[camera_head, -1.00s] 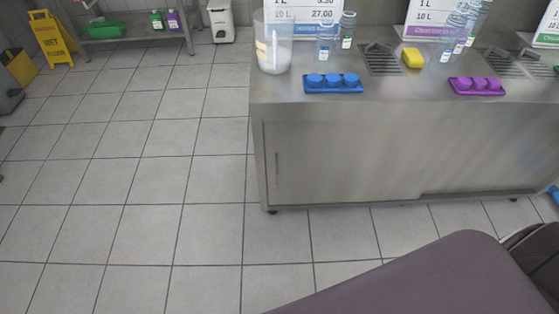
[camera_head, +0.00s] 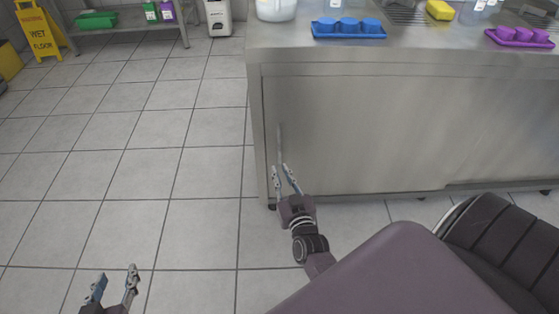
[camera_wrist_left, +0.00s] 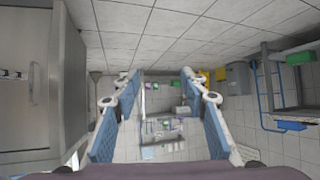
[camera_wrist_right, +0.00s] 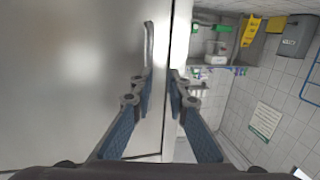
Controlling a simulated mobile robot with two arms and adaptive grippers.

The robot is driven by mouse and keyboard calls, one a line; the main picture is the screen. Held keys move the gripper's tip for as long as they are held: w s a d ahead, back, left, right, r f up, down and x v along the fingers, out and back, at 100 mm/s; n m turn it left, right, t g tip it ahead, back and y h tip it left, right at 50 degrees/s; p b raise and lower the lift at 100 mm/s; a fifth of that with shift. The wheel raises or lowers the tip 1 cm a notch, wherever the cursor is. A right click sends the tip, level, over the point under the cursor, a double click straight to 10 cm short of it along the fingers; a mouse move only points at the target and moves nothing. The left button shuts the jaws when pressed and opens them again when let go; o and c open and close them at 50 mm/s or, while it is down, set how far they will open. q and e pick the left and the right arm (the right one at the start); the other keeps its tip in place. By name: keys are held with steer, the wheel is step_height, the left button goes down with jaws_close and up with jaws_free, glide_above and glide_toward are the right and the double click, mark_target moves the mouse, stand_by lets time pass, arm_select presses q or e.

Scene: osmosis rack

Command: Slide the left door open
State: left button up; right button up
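The left door (camera_head: 345,130) is a plain steel panel on the front of the steel cabinet and stands shut. Its slim vertical handle (camera_head: 280,145) is near the door's left edge; the handle also shows in the right wrist view (camera_wrist_right: 149,45). My right gripper (camera_head: 285,179) is open and empty, close to the lower end of the handle. In the right wrist view its fingertips (camera_wrist_right: 162,78) appear just below the handle, apart from it. My left gripper (camera_head: 115,283) is open and empty over the floor, away from the cabinet; it also shows in the left wrist view (camera_wrist_left: 162,88).
Blue (camera_head: 348,32) and purple (camera_head: 520,40) racks and a yellow sponge (camera_head: 439,10) are on the counter (camera_head: 410,50). A yellow wet-floor sign (camera_head: 38,30) and a white bin (camera_head: 217,18) are at the back. The tiled floor left of the cabinet is clear.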

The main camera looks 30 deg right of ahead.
mark_target(280, 150)
steer(key=shift+t+h, duration=0.3)
steer(key=shift+h, duration=0.1)
steer(key=w+d+b, duration=0.1)
steer(key=w, duration=0.1)
steer(key=w+d+r, duration=0.1)
steer(key=w, duration=0.1)
steer(key=w+d+b, duration=0.1)
steer(key=w+d, duration=0.1)
steer(key=w, duration=0.1)
steer(key=shift+r+b, duration=0.35)
steer(key=shift+r, duration=0.05)
arm_select(q)
steer(key=w+d+r+t+h, duration=0.1)
steer(key=r+t, duration=0.2)
steer(key=r, duration=0.4)
steer(key=w+d+r+t, duration=0.1)
steer(key=w+r+t, duration=0.1)
steer(key=r, duration=0.4)
steer(key=shift+w+d+r+t+h, duration=0.3)
steer(key=shift+r+t+h, duration=0.1)
steer(key=shift+t, duration=0.3)
arm_select(e)
steer(key=shift+w+d, duration=0.2)
steer(key=shift+w, duration=0.05)
steer(key=shift+c, duration=0.7)
jaws_close()
arm_select(q)
steer(key=shift+f, duration=0.1)
